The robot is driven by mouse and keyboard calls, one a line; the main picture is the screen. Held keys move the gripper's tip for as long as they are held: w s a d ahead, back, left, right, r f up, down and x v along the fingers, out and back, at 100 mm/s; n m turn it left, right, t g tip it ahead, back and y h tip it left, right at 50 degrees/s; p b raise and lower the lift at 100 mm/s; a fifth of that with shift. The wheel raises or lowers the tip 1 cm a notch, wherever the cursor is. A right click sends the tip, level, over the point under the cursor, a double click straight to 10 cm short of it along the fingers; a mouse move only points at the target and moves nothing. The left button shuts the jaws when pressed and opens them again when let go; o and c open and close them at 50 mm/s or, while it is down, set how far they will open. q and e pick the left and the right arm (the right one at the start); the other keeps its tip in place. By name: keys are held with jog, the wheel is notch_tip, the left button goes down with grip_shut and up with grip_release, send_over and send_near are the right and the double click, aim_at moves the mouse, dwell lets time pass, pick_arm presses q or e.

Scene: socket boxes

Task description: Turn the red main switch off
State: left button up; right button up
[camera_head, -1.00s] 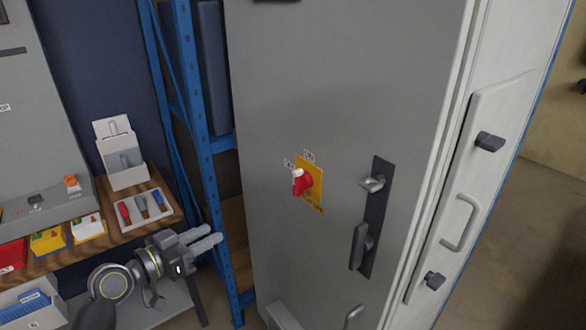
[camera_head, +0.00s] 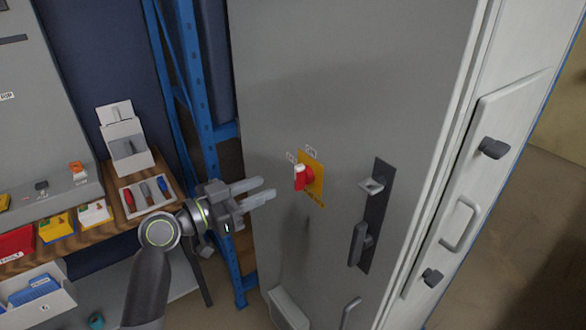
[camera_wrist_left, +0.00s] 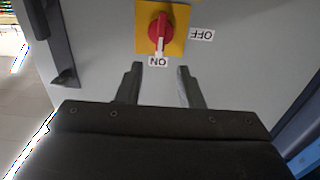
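The red main switch (camera_head: 303,178) sits on a yellow plate (camera_head: 318,180) on the grey cabinet door. In the left wrist view the red knob (camera_wrist_left: 161,30) shows with its handle pointing at the ON label (camera_wrist_left: 158,62); the OFF label (camera_wrist_left: 202,35) is off to its side. My left gripper (camera_head: 267,191) is open and empty, to the left of the switch and apart from it. In the left wrist view its two fingers (camera_wrist_left: 158,84) stand spread just short of the plate. My right gripper is not in view.
A dark latch plate with a handle (camera_head: 371,215) is on the door right of the switch. A blue rack post (camera_head: 203,130) stands behind my left arm. A wooden shelf at left holds a tray of tools (camera_head: 147,194) and bins.

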aim_at(295, 174)
pick_arm(q)
jog(key=p+x, duration=0.2)
jog(key=x, duration=0.7)
grip_shut()
